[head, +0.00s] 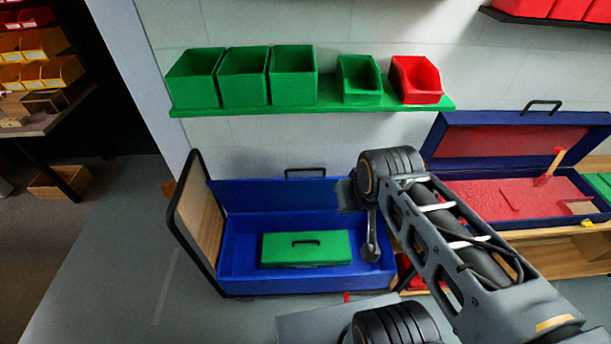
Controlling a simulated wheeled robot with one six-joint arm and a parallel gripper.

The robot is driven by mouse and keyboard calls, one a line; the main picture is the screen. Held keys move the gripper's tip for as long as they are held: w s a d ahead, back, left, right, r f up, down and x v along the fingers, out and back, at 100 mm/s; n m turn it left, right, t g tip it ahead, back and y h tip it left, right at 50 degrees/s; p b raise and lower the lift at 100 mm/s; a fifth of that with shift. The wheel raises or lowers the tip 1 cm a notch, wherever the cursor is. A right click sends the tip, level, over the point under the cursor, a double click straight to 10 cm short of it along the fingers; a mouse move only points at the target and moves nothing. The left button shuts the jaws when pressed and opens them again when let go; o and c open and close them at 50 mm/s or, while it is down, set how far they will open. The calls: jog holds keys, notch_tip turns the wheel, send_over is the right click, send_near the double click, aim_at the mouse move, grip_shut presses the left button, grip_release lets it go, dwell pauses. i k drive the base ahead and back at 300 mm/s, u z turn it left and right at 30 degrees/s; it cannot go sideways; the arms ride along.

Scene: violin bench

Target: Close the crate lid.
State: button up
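The blue crate (228,272) stands open at the centre left, its inside in plain view. A wood-faced panel with a black rim (198,215) stands tilted up along its left end. A blue panel with a black handle (285,194) rises at its back. I cannot tell for sure which panel is the lid. A green case (300,250) with a black handle lies inside the crate. My gripper (368,240) is over the crate's right end, apart from both panels. My wrist hides much of it, so its opening does not show.
A shelf (300,106) with green bins and a red bin (417,80) hangs behind the crate. A second blue box with red lining (510,205) stands open at the right, its lid raised. The floor left of the crate is clear.

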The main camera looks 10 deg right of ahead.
aim_at(286, 193)
jog(key=k, duration=1.2)
jog(key=u, duration=0.6)
jog(key=i, duration=0.5)
jog(key=u, duration=0.5)
jog(key=i, duration=0.85)
jog(key=z, duration=0.75)
jog(key=i, duration=0.55)
jog(key=z, duration=0.6)
